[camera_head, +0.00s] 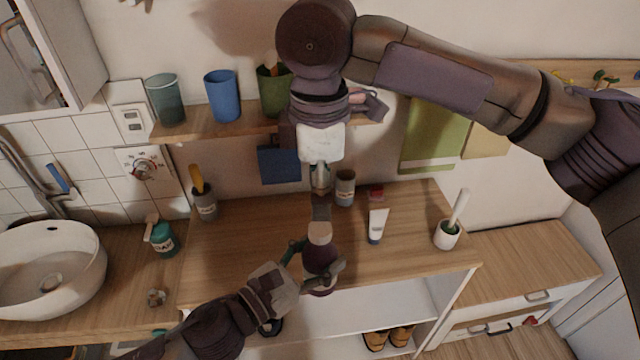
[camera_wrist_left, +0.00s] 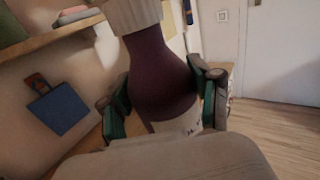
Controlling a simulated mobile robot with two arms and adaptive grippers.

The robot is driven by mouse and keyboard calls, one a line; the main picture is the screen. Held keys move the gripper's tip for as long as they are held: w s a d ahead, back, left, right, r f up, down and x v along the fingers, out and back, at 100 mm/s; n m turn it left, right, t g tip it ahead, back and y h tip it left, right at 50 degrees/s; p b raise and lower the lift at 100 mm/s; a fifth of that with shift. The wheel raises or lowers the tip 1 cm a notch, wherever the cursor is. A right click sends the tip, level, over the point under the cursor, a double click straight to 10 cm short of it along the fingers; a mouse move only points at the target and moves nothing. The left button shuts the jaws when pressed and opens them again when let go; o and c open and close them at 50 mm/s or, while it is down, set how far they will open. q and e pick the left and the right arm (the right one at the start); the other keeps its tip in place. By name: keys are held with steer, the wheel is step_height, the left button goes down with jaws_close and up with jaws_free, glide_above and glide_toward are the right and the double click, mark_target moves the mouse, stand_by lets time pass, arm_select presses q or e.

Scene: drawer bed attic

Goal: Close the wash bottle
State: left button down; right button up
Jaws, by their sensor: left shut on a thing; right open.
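The wash bottle (camera_head: 319,256) is dark purple with a pale top. My left gripper (camera_head: 317,270) is shut around its body, low in the head view near the counter's front edge. In the left wrist view the bottle (camera_wrist_left: 160,75) stands between the green-padded fingers, with a pale ribbed collar or cap (camera_wrist_left: 137,14) above and a white label below. My right gripper (camera_head: 320,203) comes down from above, directly over the bottle's top. It is open. Its fingertips overlap the top in view, so I cannot tell whether they touch it or whether a separate cap is between them.
The wooden counter (camera_head: 245,245) holds a white tube (camera_head: 377,226), a grey cup (camera_head: 345,188), a toothbrush-like stick in a white holder (camera_head: 447,235) and a grey cup with a yellow item (camera_head: 204,203). A teal soap bottle (camera_head: 163,239) stands left, near the basin (camera_head: 95,262).

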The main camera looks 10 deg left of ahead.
mark_target(320, 228)
steer(key=shift+r+n, duration=0.15)
steer(key=shift+n, duration=0.45)
steer(key=shift+f, duration=4.05)
jaws_close()
steer(key=shift+o, duration=0.6)
jaws_free()
steer(key=shift+r, duration=0.1)
